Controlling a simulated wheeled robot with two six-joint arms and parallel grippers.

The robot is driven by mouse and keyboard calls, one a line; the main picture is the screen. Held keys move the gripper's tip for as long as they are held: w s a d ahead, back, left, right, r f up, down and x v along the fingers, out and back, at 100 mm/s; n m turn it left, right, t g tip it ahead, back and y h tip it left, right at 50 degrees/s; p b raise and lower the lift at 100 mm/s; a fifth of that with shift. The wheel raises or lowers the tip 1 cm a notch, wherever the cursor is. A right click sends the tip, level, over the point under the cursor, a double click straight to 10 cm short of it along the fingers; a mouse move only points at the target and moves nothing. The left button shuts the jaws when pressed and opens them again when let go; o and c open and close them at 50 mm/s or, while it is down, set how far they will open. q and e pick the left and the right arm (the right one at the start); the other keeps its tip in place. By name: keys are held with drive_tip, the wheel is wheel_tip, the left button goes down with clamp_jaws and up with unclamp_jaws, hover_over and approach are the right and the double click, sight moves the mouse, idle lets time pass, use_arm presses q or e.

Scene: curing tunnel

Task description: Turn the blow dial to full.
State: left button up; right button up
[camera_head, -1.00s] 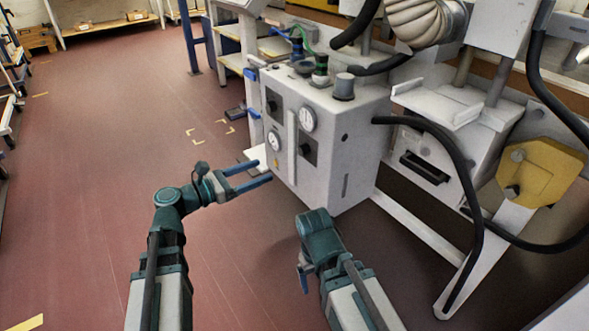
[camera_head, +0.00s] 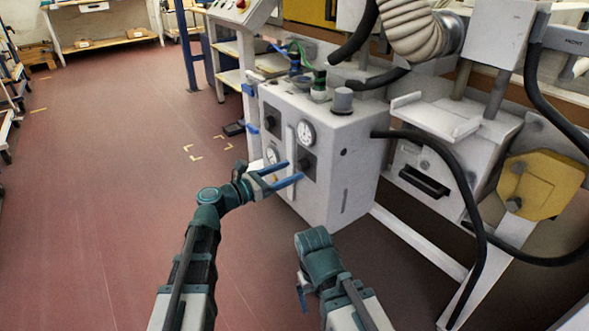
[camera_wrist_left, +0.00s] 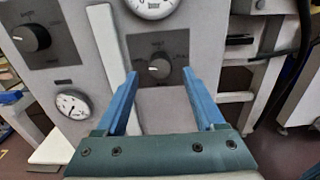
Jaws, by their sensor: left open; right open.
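A light grey control box (camera_head: 340,190) carries two black dials on dark plates. One dial (camera_head: 304,165) sits at the lower right of its front and also shows centred in the left wrist view (camera_wrist_left: 158,68). The other dial (camera_head: 270,122) sits at the upper left and also shows in the left wrist view (camera_wrist_left: 34,38). Lettering around both is too small to read surely, so I cannot tell which is the blow dial. My left gripper (camera_head: 294,170) is open and empty, its blue fingers pointing at the lower-right dial, apparently short of it. My right gripper (camera_head: 303,287) hangs lower, mostly hidden by its arm.
A round gauge (camera_head: 306,133) sits above the lower-right dial; a smaller gauge (camera_wrist_left: 73,104) is at lower left. A pale vertical bar (camera_wrist_left: 108,55) runs between the dials. A black hose (camera_head: 455,165) arches at the right. Open floor (camera_head: 110,170) lies left.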

sight(302, 165)
use_arm(q)
drive_tip(key=shift+x, duration=1.3)
clamp_jaws()
